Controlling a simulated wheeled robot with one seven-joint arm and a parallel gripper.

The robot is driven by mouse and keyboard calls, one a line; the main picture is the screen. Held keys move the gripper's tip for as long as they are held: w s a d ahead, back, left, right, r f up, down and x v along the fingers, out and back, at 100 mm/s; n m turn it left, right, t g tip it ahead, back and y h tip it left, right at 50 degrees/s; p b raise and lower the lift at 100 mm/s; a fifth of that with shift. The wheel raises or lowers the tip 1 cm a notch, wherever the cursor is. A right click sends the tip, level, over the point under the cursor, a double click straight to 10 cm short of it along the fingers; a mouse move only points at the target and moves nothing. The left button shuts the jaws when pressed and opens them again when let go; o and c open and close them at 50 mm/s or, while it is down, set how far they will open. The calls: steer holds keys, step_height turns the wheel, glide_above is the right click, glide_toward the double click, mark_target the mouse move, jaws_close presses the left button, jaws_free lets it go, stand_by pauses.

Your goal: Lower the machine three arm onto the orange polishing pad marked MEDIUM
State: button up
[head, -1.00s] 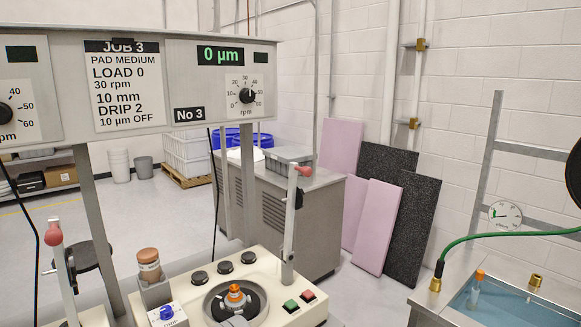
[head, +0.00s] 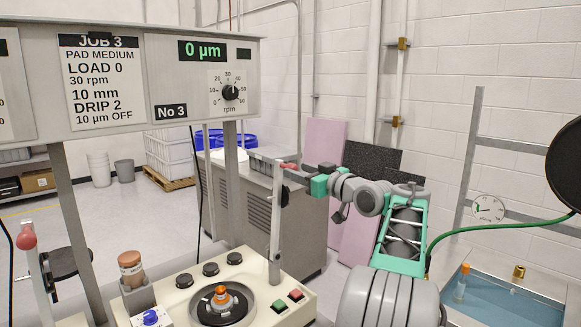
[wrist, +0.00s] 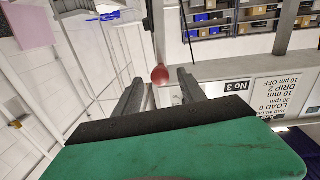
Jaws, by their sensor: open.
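The machine three arm (head: 276,215) is a grey bar standing nearly upright at the back of the cream machine, with a red knob (head: 289,166) at its top. An orange piece (head: 221,295) sits in the middle of a dark round platter (head: 240,311); I cannot read MEDIUM on it. My gripper (head: 304,174) is open beside the knob, reaching in from the right. In the wrist view the red knob (wrist: 160,75) appears between the two dark fingertips. Whether they touch it is unclear.
The control panel (head: 208,80), marked No 3, hangs above the machine on grey posts. A brown-capped bottle (head: 131,268) stands left of the platter. Another red-knobbed arm (head: 25,237) stands at far left. A water basin (head: 500,300) lies at right, with a green hose (head: 480,233).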

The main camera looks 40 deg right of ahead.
mark_target(295, 169)
steer(key=w+p, duration=0.1)
steer(key=w, duration=0.3)
steer(key=shift+w, duration=0.2)
steer(key=shift+c, duration=0.6)
jaws_close()
stand_by(0.6)
